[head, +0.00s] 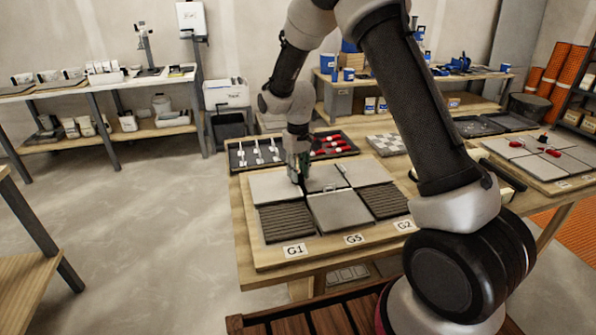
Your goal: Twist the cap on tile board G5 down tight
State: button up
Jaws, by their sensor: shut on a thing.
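My gripper (297,180) points down over the back row, near the joint between the left and middle tiles. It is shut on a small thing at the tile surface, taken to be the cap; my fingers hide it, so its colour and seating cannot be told.
Behind the board, a dark tray (238,157) holds white pieces and red pieces. Another tiled board (540,157) with red pieces is at the far right. My arm covers part of the table's right side.

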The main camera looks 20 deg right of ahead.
jog(key=m, duration=0.5)
jog(key=shift+m, duration=0.3)
jog(key=m, duration=1)
jog(key=shift+m, duration=2.7)
jog(key=o, duration=1)
jog(key=shift+a, duration=0.1)
jog(key=shift+o, duration=0.2)
